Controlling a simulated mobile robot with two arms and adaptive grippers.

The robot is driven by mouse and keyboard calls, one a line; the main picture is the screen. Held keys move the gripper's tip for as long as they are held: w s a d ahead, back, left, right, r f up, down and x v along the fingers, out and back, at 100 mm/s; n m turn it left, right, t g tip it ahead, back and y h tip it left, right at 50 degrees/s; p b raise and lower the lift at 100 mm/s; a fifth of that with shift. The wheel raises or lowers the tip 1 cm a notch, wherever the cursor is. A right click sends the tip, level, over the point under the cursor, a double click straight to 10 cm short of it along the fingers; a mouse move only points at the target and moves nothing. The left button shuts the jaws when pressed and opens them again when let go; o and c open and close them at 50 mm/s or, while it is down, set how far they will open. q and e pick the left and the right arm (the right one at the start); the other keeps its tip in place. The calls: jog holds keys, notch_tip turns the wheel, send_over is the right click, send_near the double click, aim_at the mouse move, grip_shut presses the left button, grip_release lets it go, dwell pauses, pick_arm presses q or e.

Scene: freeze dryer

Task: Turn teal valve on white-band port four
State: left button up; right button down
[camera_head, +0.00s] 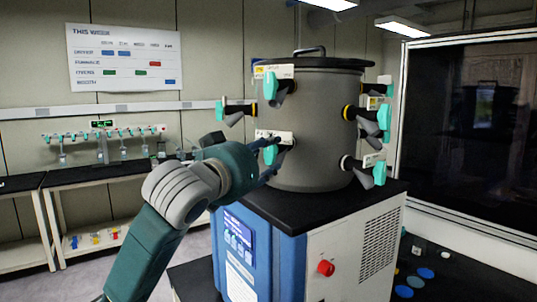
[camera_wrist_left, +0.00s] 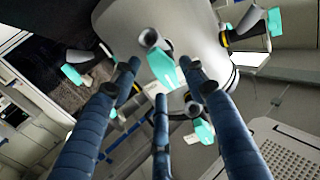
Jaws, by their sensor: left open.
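A grey drum (camera_head: 315,130) carries several ports with teal valves. One teal valve (camera_head: 271,154) hangs on the low front port, under a white tag, at my left gripper (camera_head: 269,160). My left gripper's blue fingers are open around or just in front of this valve; contact cannot be told. In the left wrist view a teal valve (camera_wrist_left: 162,68) shows between the spread fingertips (camera_wrist_left: 160,80), with a grey port mouth above it. Another teal valve (camera_head: 380,172) sits on a white-banded port at lower right. The tag numbers are too small to read. My right gripper is not seen.
Upper ports with yellow or orange bands hold more teal valves (camera_head: 270,85) (camera_head: 384,116) close by. The drum stands on a blue and white cabinet (camera_head: 360,250) with a red knob (camera_head: 326,268). A dark glass panel (camera_head: 470,130) is at right. A lab bench stands at left.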

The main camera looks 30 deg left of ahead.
pick_arm(q)
jog(key=s, duration=0.6)
jog(key=shift+d, duration=0.4)
